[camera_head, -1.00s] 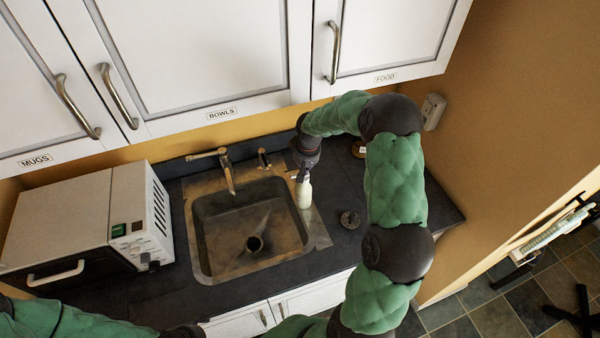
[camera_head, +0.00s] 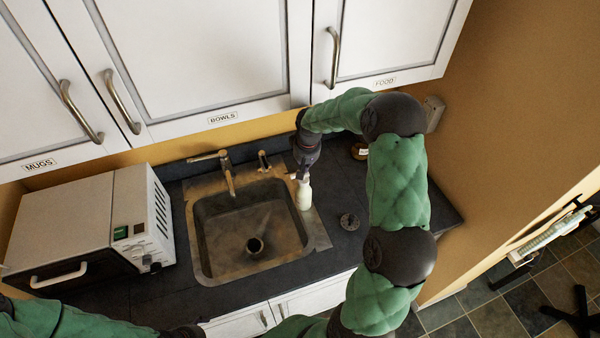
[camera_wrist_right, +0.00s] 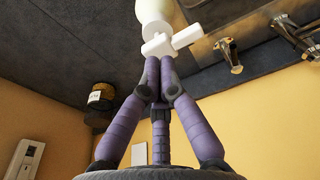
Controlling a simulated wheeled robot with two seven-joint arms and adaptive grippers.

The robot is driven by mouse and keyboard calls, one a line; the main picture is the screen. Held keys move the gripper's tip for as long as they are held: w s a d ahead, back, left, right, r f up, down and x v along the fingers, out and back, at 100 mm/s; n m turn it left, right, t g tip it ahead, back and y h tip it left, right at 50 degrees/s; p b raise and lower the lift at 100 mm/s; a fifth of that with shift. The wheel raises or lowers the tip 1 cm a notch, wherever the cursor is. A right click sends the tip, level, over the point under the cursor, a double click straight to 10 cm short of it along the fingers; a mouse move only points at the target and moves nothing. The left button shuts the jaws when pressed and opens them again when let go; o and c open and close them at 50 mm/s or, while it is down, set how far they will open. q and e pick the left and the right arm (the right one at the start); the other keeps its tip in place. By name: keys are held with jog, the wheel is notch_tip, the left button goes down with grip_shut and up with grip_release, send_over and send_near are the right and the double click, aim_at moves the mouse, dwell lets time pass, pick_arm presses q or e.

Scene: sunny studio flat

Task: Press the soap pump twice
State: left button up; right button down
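The soap pump is a pale bottle (camera_head: 304,196) with a white pump head. It stands upright at the right rim of the sink (camera_head: 199,255). The right wrist view shows the white pump head (camera_wrist_right: 165,43) with its nozzle and part of the bottle (camera_wrist_right: 155,10). My right gripper (camera_head: 303,174) is directly over the pump. Its purple fingers are closed together and empty, with the fingertips (camera_wrist_right: 160,65) at the top of the pump head; I cannot tell whether they touch.
A faucet (camera_head: 228,175) stands behind the sink. A white microwave (camera_head: 85,225) is to the left. Wall cabinets (camera_head: 210,60) hang above.

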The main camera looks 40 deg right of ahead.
jog(key=shift+r+p, duration=1.2)
jog(key=shift+r, duration=1.65)
jog(key=shift+d+r, duration=0.1)
jog(key=shift+r, duration=0.1)
